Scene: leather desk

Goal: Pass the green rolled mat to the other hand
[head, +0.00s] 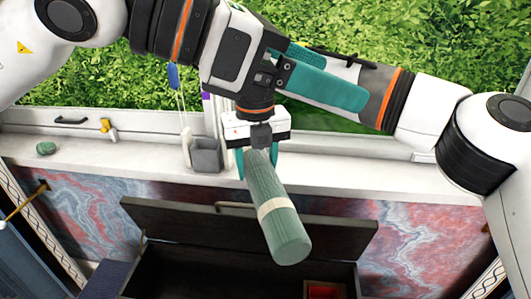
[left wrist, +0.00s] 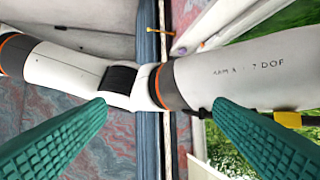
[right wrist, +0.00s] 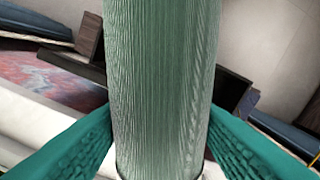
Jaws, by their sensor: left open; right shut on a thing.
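The green rolled mat (head: 262,180) is a ribbed cylinder with a pale band near its lower end. It hangs tilted down towards the viewer in the head view. My right gripper (head: 258,163) is shut around its upper end. In the right wrist view the mat (right wrist: 165,80) fills the space between the teal fingers. My left gripper (head: 345,80) is open and empty, above and to the right of the mat, pointing right. In the left wrist view its fingers (left wrist: 160,105) are wide apart, with my other arm behind them and no mat in sight.
A dark chest (head: 180,215) with a raised lid lies below the mat, with a red item (head: 325,290) in it. My two arms cross closely near the window.

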